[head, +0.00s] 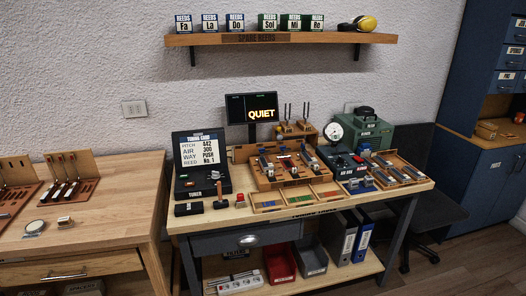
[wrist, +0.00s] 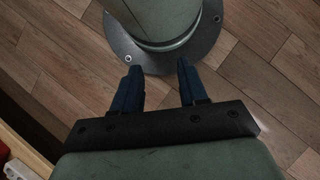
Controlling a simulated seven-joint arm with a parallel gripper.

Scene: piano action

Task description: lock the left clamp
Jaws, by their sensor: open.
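A stepped wooden fixture (head: 257,182) stands at the middle of the tuning table in the head view. Several small metal and dark parts sit in rows on it, with red pieces among them. The left row (head: 266,164) is where a left clamp could be, but the parts are too small to tell which is the clamp or whether its lever is up or down. My gripper (wrist: 159,68) shows only in the wrist view. Its two dark blue fingers are apart with nothing between them. It points at the wood floor, away from the fixture.
The tuner case (head: 202,163) stands left of the fixture, and a dark gauge unit (head: 345,165) stands right. A tray with coloured compartments (head: 294,197) lies in front. A small hammer (head: 220,195) and a red button (head: 240,198) sit at front left. A shelf (head: 280,38) hangs above.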

